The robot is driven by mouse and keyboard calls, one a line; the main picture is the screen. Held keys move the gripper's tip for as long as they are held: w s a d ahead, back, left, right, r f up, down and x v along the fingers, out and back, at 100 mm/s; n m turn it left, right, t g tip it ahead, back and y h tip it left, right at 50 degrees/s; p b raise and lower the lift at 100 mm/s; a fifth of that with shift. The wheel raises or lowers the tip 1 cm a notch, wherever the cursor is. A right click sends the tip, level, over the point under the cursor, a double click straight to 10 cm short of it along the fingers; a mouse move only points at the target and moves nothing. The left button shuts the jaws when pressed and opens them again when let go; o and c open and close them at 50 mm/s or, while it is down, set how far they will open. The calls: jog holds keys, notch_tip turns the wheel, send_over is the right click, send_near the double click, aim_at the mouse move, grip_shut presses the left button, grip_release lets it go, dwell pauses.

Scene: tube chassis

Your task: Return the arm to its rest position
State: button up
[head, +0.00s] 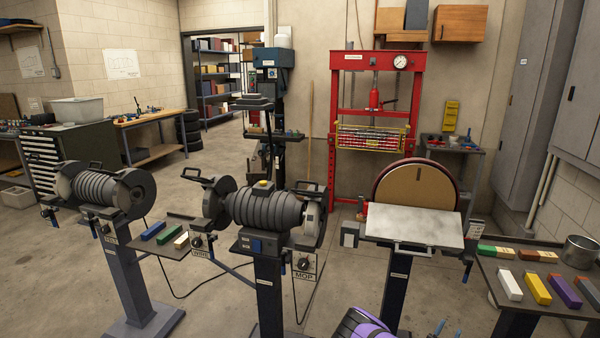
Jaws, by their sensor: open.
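My gripper is not in the head view, so I cannot see its jaws or what is near it. A rounded purple and black shape (365,325) is cut off by the bottom edge, right of the middle grinder's stand. I cannot tell from this view whether it belongs to my arm. The arm's overall pose is hidden.
A bench grinder (90,190) stands at left and a buffing machine (265,208) in the middle. A disc sander with a pale table (412,228) is right of it. A dark table (490,268) with coloured bars is at right. A red press (376,55) stands behind.

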notch_tip(320, 180, up, 18)
jog(key=d+m+g+h, duration=0.2)
jog(key=m+g, duration=1.6)
jog(key=g, duration=0.6)
jog(key=s+a+r+m+g+y, duration=0.1)
jog(key=s+r+m+y, duration=0.2)
jog(key=r+y, duration=0.4)
jog(key=s+a+r+m+g+y, duration=0.2)
jog(key=s+r+y, duration=0.15)
jog(key=r, duration=0.55)
jog(key=s+a+r+m+t+y, duration=0.1)
jog(key=s+a+r+t+y, duration=0.5)
jog(key=s+r, duration=0.5)
jog(key=s+a+r+m+t+y, duration=0.1)
jog(key=s+a+r+t+y, duration=0.5)
jog(key=s+r, duration=0.6)
jog(key=s+a+t, duration=0.1)
jog(key=s+a, duration=0.1)
jog(key=s, duration=0.1)
jog(key=shift+s+a+t+y, duration=0.3)
jog(key=shift+s+a+y, duration=0.05)
jog(key=shift+s, duration=0.05)
